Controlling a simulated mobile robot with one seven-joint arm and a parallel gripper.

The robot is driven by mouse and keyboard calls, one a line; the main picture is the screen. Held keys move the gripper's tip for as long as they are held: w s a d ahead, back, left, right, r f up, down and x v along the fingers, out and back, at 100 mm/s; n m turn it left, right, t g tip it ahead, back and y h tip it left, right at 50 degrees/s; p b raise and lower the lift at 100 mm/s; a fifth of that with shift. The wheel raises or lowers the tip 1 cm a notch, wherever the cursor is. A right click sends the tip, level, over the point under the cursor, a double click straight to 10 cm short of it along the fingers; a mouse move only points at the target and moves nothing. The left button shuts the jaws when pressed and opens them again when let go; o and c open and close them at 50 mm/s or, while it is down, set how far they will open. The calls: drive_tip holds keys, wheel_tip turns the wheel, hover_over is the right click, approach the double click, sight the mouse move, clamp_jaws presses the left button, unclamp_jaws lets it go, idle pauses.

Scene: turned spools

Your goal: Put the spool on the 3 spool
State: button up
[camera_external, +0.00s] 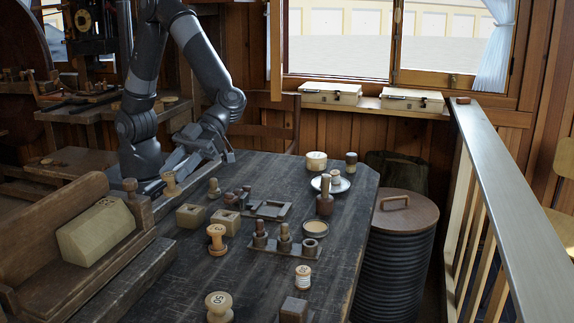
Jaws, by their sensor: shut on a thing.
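My gripper (178,166) is low at the far left of the table, fingers shut. A pale turned wooden spool (170,184) is right at the fingertips and seems to be what they hold; the grip itself is partly hidden. Other spools stand upright: a tan one (216,239) left of centre, a large pale one marked 50 (219,308) at the front, and a whitish one with a reddish rim (303,278) at the front right. A small spool (336,177) stands on a white saucer (343,187) at the back. I cannot make out a 3 on any spool.
The dark table (265,285) also bears open square boxes (190,217), a pegged wooden rack (284,246), a brown bottle-shaped piece (324,200) and a dark block (294,310). A bench with a pale block (97,232) borders the left. A lidded ribbed bin (395,260) stands right.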

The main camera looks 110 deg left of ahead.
drive_tip(key=w+a+f, duration=0.1)
drive_tip(key=w, duration=0.1)
drive_tip(key=w+a+f, duration=0.1)
drive_tip(key=w+f, duration=0.1)
drive_tip(key=w, duration=0.1)
drive_tip(key=w+a+f, duration=0.1)
drive_tip(key=w+f, duration=0.1)
drive_tip(key=shift+w+a+f, duration=0.1)
drive_tip(key=shift+w+a, duration=0.3)
drive_tip(key=shift+f, duration=2)
drive_tip(key=shift+f, duration=0.1)
drive_tip(key=o, duration=1)
drive_tip(key=shift+c, duration=0.2)
